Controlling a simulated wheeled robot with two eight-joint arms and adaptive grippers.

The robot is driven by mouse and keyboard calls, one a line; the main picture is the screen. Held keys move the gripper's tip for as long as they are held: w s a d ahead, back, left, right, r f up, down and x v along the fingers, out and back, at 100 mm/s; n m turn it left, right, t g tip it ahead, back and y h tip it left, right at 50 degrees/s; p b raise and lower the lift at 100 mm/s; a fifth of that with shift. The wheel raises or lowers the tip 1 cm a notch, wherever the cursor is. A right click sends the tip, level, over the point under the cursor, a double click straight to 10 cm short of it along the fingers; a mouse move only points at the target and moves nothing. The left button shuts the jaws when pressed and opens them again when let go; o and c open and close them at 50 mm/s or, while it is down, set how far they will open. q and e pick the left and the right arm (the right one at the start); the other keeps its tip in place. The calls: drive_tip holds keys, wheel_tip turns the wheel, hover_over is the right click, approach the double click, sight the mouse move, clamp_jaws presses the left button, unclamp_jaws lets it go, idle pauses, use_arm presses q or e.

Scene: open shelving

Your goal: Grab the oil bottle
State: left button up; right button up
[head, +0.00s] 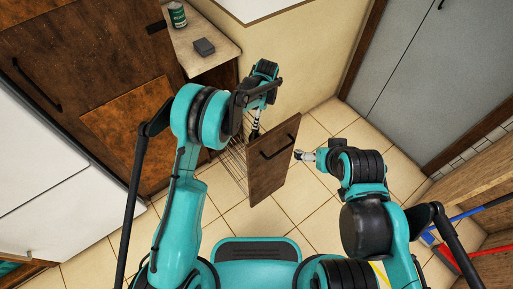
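I cannot make out an oil bottle in the head view. A pull-out wire rack (232,172) with a brown wooden front panel (272,165) stands out from the cabinet, and much of its inside is hidden by my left arm and the panel. My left gripper (255,132) points down over the rack, behind the panel. It is too small and dark to tell whether its fingers are open or hold anything. My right gripper (299,156) is just right of the panel, near the black handle (278,146). Its finger state is unclear.
A green can (177,15) and a small dark grey block (204,47) are on the counter (190,60) at the top. Brown cabinets (90,60) are at the left. A wooden shelf (480,190) is at the right. The tiled floor (320,205) around the panel is clear.

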use_arm(q)
wheel_tip(320, 180, down, 3)
drive_tip(key=shift+a+f+b, duration=0.1)
drive_tip(key=shift+b, duration=0.45)
drive_tip(key=f, duration=0.1)
drive_tip(key=f+b, duration=0.1)
drive_tip(key=f, duration=0.1)
drive_tip(key=f+b, duration=0.1)
drive_tip(key=shift+a+f, duration=0.25)
drive_tip(key=shift+f, duration=0.15)
drive_tip(key=shift+r, duration=0.15)
clamp_jaws()
